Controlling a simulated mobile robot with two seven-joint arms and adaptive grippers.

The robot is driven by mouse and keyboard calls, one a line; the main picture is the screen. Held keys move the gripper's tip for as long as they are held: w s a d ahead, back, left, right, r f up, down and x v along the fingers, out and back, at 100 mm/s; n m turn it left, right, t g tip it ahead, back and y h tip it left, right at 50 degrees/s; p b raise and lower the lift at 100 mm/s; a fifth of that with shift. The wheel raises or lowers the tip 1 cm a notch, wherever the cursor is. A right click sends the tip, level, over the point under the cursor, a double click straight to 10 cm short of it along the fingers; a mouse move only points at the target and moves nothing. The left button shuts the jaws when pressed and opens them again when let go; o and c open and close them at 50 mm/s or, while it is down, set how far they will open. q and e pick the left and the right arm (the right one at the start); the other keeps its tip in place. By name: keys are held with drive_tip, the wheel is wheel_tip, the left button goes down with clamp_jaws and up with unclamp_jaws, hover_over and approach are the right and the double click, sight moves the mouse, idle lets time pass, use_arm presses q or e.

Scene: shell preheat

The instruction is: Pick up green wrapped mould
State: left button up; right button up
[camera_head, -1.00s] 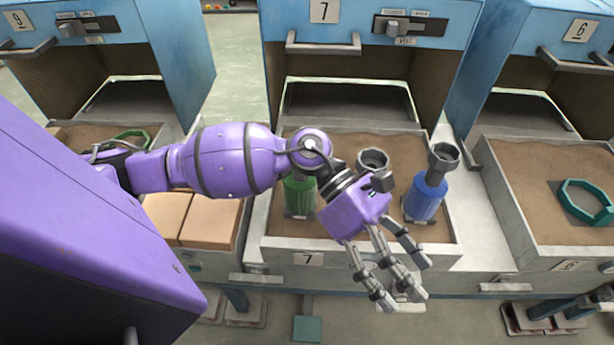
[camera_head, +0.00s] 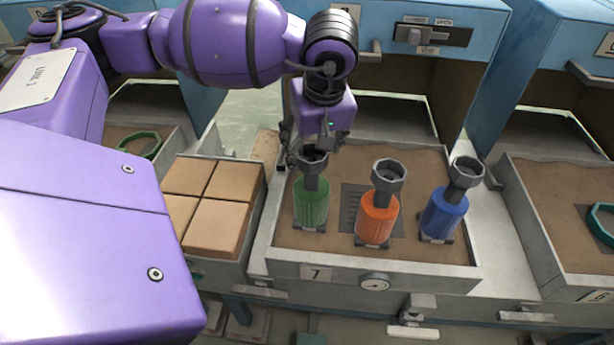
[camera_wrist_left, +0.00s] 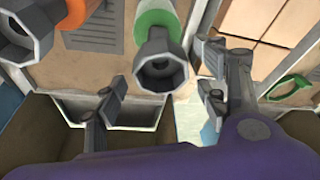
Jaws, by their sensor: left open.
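The green wrapped mould (camera_head: 311,204) stands upright at the left of the sand tray of bay 7, with a grey octagonal cup on top. My left gripper (camera_head: 305,155) is at its cup from behind and above, and partly overlaps it in the head view. In the left wrist view the mould's cup (camera_wrist_left: 161,72) lies between the open fingers of the left gripper (camera_wrist_left: 155,105), with the green wrap behind it. I cannot tell whether a finger touches it. My right gripper does not show.
An orange wrapped mould (camera_head: 376,222) and a blue wrapped mould (camera_head: 444,214) stand to the right in the same tray (camera_head: 375,265). Tan blocks (camera_head: 215,225) sit to the left. The blue cabinet (camera_head: 455,55) of bay 7 rises behind.

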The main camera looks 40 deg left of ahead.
use_arm(q)
drive_tip(key=shift+x, duration=1.45)
drive_tip(key=shift+r, duration=0.1)
clamp_jaws()
